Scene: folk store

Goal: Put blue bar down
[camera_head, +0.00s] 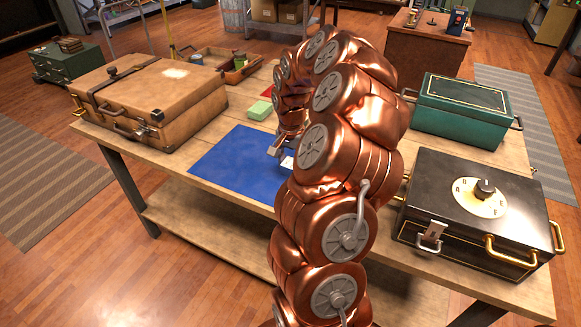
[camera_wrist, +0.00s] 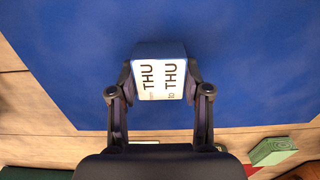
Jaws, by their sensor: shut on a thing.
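My gripper (camera_wrist: 160,84) is shut on the blue bar (camera_wrist: 147,50), its fingers on either side. The bar has a blue edge and a white face printed with THU twice. It is over a blue mat (camera_wrist: 60,60) that fills most of the wrist view. In the head view the mat (camera_head: 230,165) lies flat on the wooden table, and my gripper (camera_head: 277,148) is over its right part. A small white patch of the bar (camera_head: 287,162) shows there; my copper arm hides the rest. I cannot tell whether the bar touches the mat.
A tan suitcase (camera_head: 150,95) stands left on the table (camera_head: 200,220). A green box (camera_head: 460,110) and a black box with a dial (camera_head: 475,215) stand right. A small green block (camera_head: 260,110) and an open tray (camera_head: 238,70) lie behind the mat. The mat's left part is clear.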

